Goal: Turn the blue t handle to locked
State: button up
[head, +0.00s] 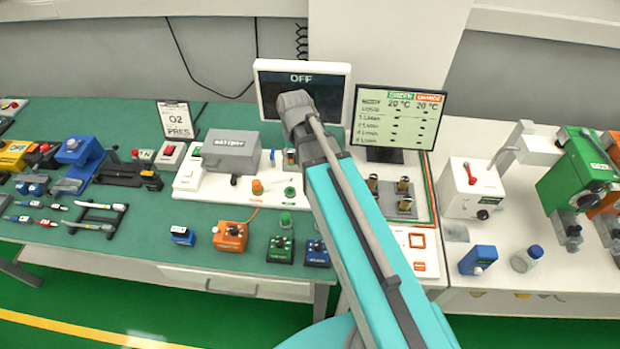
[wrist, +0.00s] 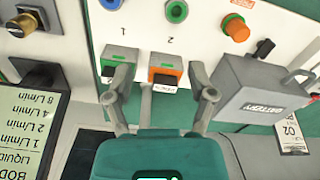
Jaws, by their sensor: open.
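I cannot make out a blue T handle for certain in either view. My gripper (wrist: 160,82) is open and empty in the wrist view.
A grey battery box (wrist: 262,97) stands close to the right finger in the wrist view; it also shows in the head view (head: 231,153). A monitor reading OFF (head: 303,80) and a chart screen (head: 398,115) stand behind. Small pedal boxes line the green table's front edge.

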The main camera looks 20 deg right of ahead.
jog(key=s+d+f+n+b, duration=0.1)
jog(key=s+d, duration=0.1)
jog(key=s, duration=0.5)
jog(key=shift+f, duration=0.3)
